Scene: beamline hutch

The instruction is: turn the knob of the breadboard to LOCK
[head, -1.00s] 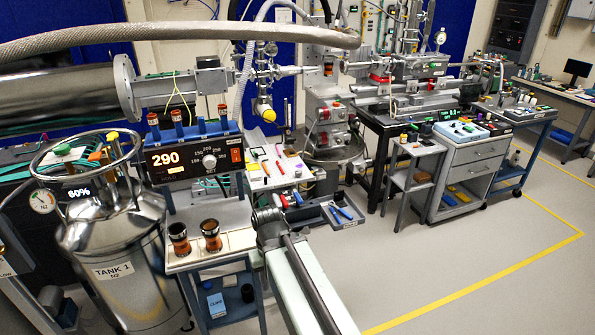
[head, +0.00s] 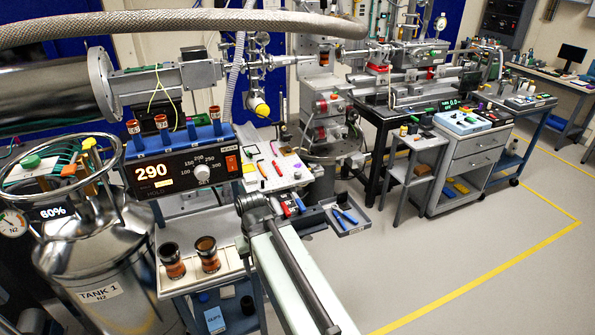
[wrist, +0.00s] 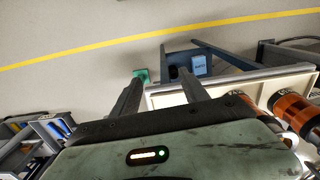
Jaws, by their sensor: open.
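I cannot pick out a breadboard knob or a LOCK mark for sure in either view. A light-blue board (head: 463,122) with small coloured parts lies on top of the grey drawer cart at the right; its details are too small to read. In the head view my arm reaches up from the bottom edge, and its end is by the small white bench, far from that board. My gripper (wrist: 160,77) shows in the wrist view with two dark fingers apart and nothing held between them. A white tray edge is close to its right finger.
Amber jars (head: 208,254) stand on the near bench, left of my arm. A heater box (head: 190,165) reading 290 and a steel tank (head: 95,285) are further left. A tool tray (head: 342,216) is just beyond my arm. Floor at the right is clear, with a yellow line.

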